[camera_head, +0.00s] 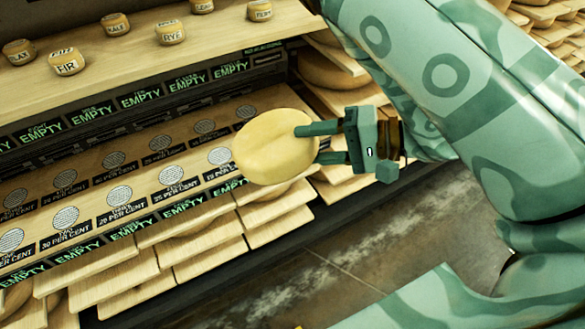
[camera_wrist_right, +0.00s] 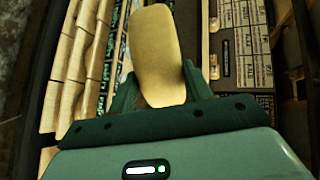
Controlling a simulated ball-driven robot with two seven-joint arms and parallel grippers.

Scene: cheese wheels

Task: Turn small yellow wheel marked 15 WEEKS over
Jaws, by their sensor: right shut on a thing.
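A plain yellow cheese wheel (camera_head: 268,150) is held in the air by my right gripper (camera_head: 311,144), over the front edge of the lower shelf. The two fingers lie on opposite sides of it. The wheel is tilted, with a broad, unmarked face towards the head camera. In the right wrist view the wheel (camera_wrist_right: 154,50) stands up between the fingers (camera_wrist_right: 150,88) and shows its pale rim. No 15 WEEKS mark is visible on the sides I see. My left gripper is not in view.
The lower shelf (camera_head: 90,190) has rows of round pale discs and percent labels. Small marked wheels, such as FIR (camera_head: 67,61) and RYE (camera_head: 170,32), stand on the upper shelf (camera_head: 120,70). Wooden boards (camera_head: 190,245) jut out below. Open floor (camera_head: 330,260) lies in front.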

